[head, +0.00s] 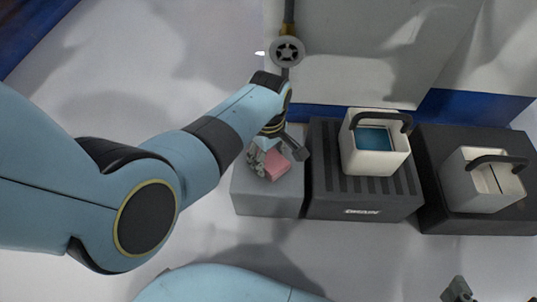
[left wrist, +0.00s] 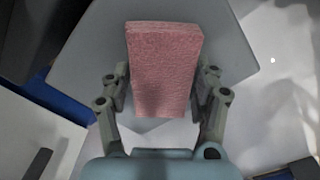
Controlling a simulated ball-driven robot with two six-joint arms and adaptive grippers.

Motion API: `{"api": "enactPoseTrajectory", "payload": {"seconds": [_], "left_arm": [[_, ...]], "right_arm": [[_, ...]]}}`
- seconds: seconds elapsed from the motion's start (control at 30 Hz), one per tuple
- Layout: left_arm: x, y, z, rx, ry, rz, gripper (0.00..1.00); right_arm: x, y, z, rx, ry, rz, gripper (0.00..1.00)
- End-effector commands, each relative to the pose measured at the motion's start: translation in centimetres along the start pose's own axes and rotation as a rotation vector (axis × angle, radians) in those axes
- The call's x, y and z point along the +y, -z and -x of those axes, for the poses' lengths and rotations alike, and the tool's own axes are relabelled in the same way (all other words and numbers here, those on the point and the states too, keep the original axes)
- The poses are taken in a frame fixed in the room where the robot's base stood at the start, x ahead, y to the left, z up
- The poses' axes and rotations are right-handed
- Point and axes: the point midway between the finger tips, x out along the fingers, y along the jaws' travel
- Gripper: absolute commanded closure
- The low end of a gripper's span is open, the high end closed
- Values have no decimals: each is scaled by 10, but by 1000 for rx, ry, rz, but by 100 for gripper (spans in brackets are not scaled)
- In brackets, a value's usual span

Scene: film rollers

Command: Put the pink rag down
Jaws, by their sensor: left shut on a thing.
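The pink rag (left wrist: 165,68) is a folded block and sits between the two fingers of my left gripper (left wrist: 163,92) in the left wrist view. The left gripper is shut on it. In the head view the rag (head: 278,167) shows beside the left gripper (head: 268,158), over a grey block (head: 268,198). I cannot tell whether the rag touches the block's top. My right gripper (head: 458,291) shows only in part at the bottom right of the head view, and its jaws cannot be made out.
Right of the grey block stands a dark ribbed base (head: 365,205) with a white handled bucket (head: 375,160) holding blue liquid. Farther right, another white bucket (head: 480,185) stands on a dark base (head: 475,223). A pipe with a valve wheel (head: 287,51) is behind.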

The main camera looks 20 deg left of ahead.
Motion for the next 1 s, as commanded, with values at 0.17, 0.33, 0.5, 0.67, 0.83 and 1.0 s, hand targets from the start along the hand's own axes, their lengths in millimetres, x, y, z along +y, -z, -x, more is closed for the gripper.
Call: {"api": "enactPoseTrajectory", "payload": {"seconds": [0.17, 0.33, 0.5, 0.67, 0.83, 1.0], "left_arm": [[0, 0, -1, 0, 0, 0, 30], [0, 0, -1, 0, 0, 0, 15], [0, 0, -1, 0, 0, 0, 15], [0, 0, 2, 1, -1, 0, 15], [2, 1, 15, 2, -4, 0, 15], [2, 1, 30, 3, -5, 0, 15]], "right_arm": [[0, 4, -1, 13, 0, 2, 15], [0, 4, -1, 13, 0, 2, 15], [0, 4, -2, 13, 0, 2, 15], [0, -4, 1, -13, 0, 0, 15], [3, 1, -3, -98, -3, -5, 15], [6, 6, -5, -236, -3, -14, 15]]}}
